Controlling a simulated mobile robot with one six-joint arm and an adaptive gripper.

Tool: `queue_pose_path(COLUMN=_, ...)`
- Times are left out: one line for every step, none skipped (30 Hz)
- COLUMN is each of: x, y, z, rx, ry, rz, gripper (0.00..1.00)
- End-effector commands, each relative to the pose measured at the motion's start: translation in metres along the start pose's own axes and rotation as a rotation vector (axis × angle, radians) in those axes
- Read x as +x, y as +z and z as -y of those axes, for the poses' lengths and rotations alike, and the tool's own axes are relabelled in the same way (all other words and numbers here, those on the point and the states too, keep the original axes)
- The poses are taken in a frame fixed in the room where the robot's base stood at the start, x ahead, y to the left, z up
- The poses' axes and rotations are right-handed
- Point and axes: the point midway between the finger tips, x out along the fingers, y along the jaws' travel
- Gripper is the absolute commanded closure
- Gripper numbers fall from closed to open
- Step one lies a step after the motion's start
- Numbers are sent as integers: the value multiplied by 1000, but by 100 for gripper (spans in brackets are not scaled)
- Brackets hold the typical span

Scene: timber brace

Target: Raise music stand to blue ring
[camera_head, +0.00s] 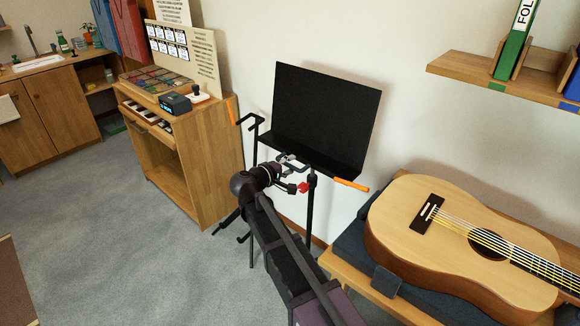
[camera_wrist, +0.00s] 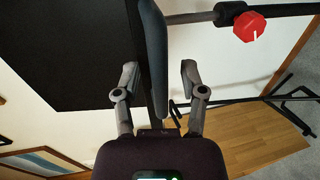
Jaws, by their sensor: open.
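The music stand has a black desk (camera_head: 325,115), which fills the upper left of the wrist view (camera_wrist: 55,50). Its upright pole (camera_head: 311,215) carries a red knob (camera_head: 304,187); the knob also shows at the upper right of the wrist view (camera_wrist: 250,27), where a thinner grey tube (camera_wrist: 192,18) enters a black tube. My gripper (camera_head: 290,164) is open just below the desk, near the knob. In the wrist view its fingers (camera_wrist: 159,72) stand either side of a dark grey-blue padded part (camera_wrist: 154,45). I cannot tell whether they touch it. I see no blue ring.
A guitar (camera_head: 465,240) lies on a wooden bench at the right. A wooden cabinet (camera_head: 185,165) stands left of the stand, and a shelf (camera_head: 470,72) with binders hangs at upper right. Orange-ended parts (camera_head: 351,185) flank the desk. Grey floor (camera_head: 110,240) is free at left.

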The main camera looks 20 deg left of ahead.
Motion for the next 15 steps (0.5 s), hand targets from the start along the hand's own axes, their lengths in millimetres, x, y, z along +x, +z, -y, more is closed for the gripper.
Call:
queue_pose_path(x=0, y=0, z=0, rx=0, ry=0, rz=0, gripper=46)
queue_pose_path(x=0, y=0, z=0, rx=0, ry=0, rz=0, gripper=46)
queue_pose_path(x=0, y=0, z=0, rx=0, ry=0, rz=0, gripper=46)
queue_pose_path(x=0, y=0, z=0, rx=0, ry=0, rz=0, gripper=55)
queue_pose_path(x=0, y=0, z=0, rx=0, ry=0, rz=0, gripper=64)
queue_pose_path(x=0, y=0, z=0, rx=0, ry=0, rz=1, gripper=76)
queue_pose_path(x=0, y=0, z=0, rx=0, ry=0, rz=1, gripper=85)
queue_pose_path(x=0, y=0, z=0, rx=0, ry=0, rz=1, gripper=94)
queue_pose_path(x=0, y=0, z=0, rx=0, ry=0, rz=1, gripper=100)
queue_pose_path(x=0, y=0, z=0, rx=0, ry=0, rz=1, gripper=100)
queue_pose_path(x=0, y=0, z=0, rx=0, ry=0, rz=1, gripper=100)
queue_pose_path(x=0, y=0, z=0, rx=0, ry=0, rz=1, gripper=100)
queue_pose_path(x=1, y=0, z=0, rx=0, ry=0, rz=1, gripper=100)
queue_pose_path(x=1, y=1, z=0, rx=0, ry=0, rz=1, gripper=100)
queue_pose_path(x=1, y=1, z=0, rx=0, ry=1, rz=1, gripper=100)
